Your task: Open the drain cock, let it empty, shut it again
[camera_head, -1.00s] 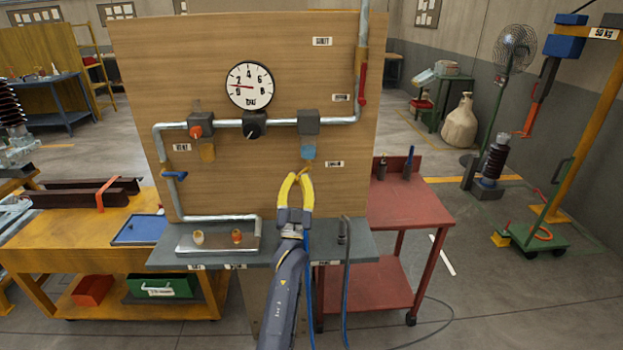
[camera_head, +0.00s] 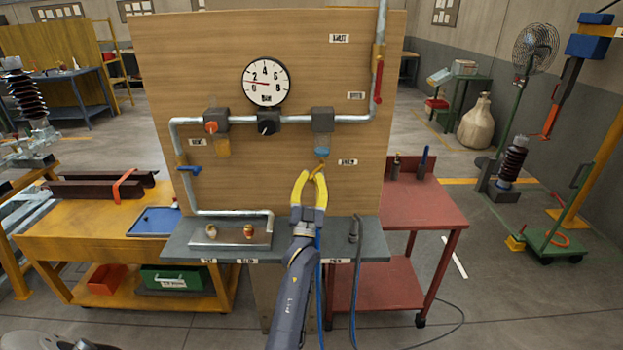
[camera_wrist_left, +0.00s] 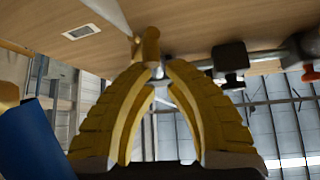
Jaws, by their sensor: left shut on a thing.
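The brass drain cock (camera_head: 319,168) hangs under the small bowl with the blue base (camera_head: 322,151), below the right-hand grey block on the pipe. My left gripper (camera_head: 316,178) has yellow fingers and comes up from below, its tips closed around the cock. In the left wrist view the brass cock (camera_wrist_left: 150,45) stands at the tips of the yellow fingers (camera_wrist_left: 152,70), which hide part of it. Whether the cock is open or shut cannot be told, and no flow shows. My right gripper is not in view.
A gauge (camera_head: 266,82) on the wooden board (camera_head: 220,60) reads low, between 0 and 2. A red lever (camera_head: 378,82) and blue lever (camera_head: 190,169) sit on the pipe. A shallow tray (camera_head: 205,241) lies on the grey shelf (camera_head: 340,250). A red cart (camera_head: 425,205) stands right.

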